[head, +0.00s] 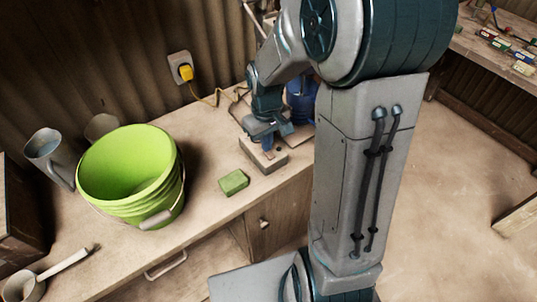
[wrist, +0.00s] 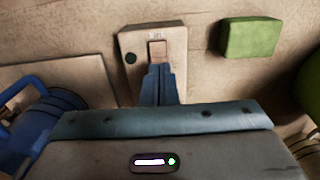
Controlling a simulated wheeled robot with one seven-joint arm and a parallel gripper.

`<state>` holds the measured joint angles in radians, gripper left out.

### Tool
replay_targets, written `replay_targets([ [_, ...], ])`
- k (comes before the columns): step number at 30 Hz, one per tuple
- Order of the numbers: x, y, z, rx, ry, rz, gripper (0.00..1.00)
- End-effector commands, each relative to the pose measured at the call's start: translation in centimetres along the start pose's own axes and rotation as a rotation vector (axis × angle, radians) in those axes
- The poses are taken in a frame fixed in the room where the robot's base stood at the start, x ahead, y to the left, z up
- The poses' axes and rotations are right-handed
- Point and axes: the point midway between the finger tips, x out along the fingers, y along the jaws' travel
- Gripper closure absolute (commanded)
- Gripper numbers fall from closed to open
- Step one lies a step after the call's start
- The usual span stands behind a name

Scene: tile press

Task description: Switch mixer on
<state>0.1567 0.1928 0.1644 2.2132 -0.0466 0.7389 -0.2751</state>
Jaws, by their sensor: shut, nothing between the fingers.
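A small beige switch box (head: 264,158) sits on the workbench beneath my gripper (head: 267,148). In the wrist view the box (wrist: 178,75) shows a brownish rocker-like switch (wrist: 157,50) and a dark round spot (wrist: 130,58) to its left. My gripper (wrist: 158,70) is shut and empty, with its fingertips at the near edge of the switch. I cannot tell whether they touch it. A blue object (head: 301,100), possibly the mixer, stands behind the box, partly hidden by my arm. It also shows at the lower left of the wrist view (wrist: 45,125).
A green block (head: 233,182) lies left of the box. A lime-green bucket (head: 130,175) stands farther left, near a grey metal jug (head: 50,155). A yellow plug (head: 185,72) with its cord is in the wall socket. The benchtop between bucket and block is clear.

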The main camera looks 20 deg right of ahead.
Motion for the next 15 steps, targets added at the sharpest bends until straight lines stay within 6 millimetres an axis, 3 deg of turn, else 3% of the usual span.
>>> replay_targets([
  [15,0.87,0.0,0.03,0.0,-0.001,0.0,1.0],
])
